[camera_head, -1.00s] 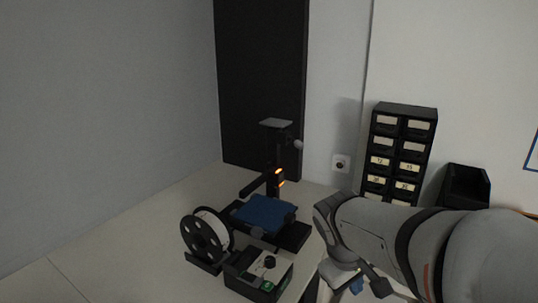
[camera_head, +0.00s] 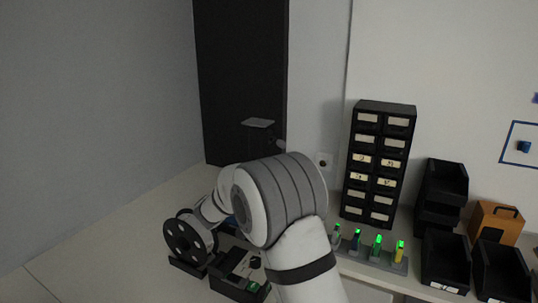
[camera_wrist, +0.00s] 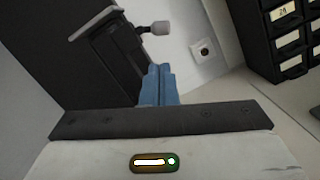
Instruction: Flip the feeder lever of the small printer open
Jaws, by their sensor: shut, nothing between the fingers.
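The small printer shows its flat top plate (camera_head: 258,123) above my arm in the head view. My arm hides most of its column and bed. A short stem with a pale rounded knob (camera_head: 281,143) sticks out on its right; it looks like the feeder lever. In the wrist view the printer's dark upper part (camera_wrist: 118,62) is at upper left, with the knob (camera_wrist: 160,28) pointing right. My gripper (camera_wrist: 158,72) has blue fingers shut together with nothing between them. The fingertips appear below the knob in the picture, with a visible gap. The head view hides the fingers.
A black spool (camera_head: 184,243) and a dark control box (camera_head: 238,288) are beside the printer. A drawer cabinet (camera_head: 348,150), a rack with green lights (camera_head: 365,255) and black bins (camera_head: 446,262) stand to the right. A dark panel (camera_head: 240,70) is behind the printer.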

